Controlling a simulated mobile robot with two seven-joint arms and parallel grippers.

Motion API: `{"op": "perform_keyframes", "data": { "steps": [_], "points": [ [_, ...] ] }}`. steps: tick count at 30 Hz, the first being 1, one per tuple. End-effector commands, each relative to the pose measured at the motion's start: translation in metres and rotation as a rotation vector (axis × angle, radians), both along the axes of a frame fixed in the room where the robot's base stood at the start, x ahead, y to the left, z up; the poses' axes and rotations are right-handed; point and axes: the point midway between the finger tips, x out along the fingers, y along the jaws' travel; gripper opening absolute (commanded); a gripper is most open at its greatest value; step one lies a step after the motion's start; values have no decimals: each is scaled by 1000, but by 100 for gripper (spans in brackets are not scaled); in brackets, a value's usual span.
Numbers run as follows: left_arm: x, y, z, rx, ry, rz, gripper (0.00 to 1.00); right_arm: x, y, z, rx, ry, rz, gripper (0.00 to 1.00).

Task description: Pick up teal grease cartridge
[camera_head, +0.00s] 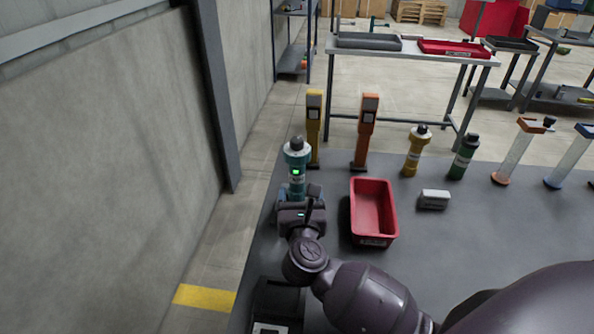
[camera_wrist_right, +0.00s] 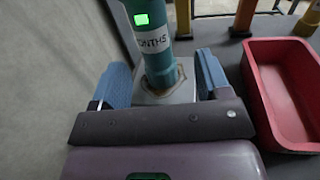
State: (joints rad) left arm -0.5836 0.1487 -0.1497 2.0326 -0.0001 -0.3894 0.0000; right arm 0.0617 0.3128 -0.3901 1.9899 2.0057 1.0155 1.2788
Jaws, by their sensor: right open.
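The teal grease cartridge (camera_head: 297,172) stands upright near the left edge of the grey table, with a dark cap and a bright green patch on its side. In the right wrist view the cartridge (camera_wrist_right: 158,55) rises between the two blue fingers, its base on a pale square plate. My right gripper (camera_head: 301,193) is open around the lower part of the cartridge; in the right wrist view its fingers (camera_wrist_right: 163,82) stand on either side with gaps. The cartridge top is out of the right wrist view. My left gripper is not in view.
A red bin (camera_head: 356,228) stands right of the gripper. A yellow post (camera_head: 313,130) and an orange post (camera_head: 365,135) stand behind. A yellow cartridge (camera_head: 413,155), a green one (camera_head: 463,158) and a white box (camera_head: 434,200) are further right. A concrete wall is left.

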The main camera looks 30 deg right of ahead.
Motion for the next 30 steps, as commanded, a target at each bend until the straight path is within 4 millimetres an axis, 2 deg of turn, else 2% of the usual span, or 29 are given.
{"op": "perform_keyframes", "data": {
  "steps": [5, 16, 26, 30],
  "points": [
    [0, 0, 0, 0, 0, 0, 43, 8, -4, 0, 1, 0, 0, 70],
    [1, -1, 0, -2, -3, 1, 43, 48, -18, 0, -1, 0, 0, 70],
    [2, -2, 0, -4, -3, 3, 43, 54, -21, 0, 1, 2, 0, 70],
    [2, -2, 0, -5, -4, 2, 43, 54, -21, 0, 0, 1, 0, 50]
  ]
}}
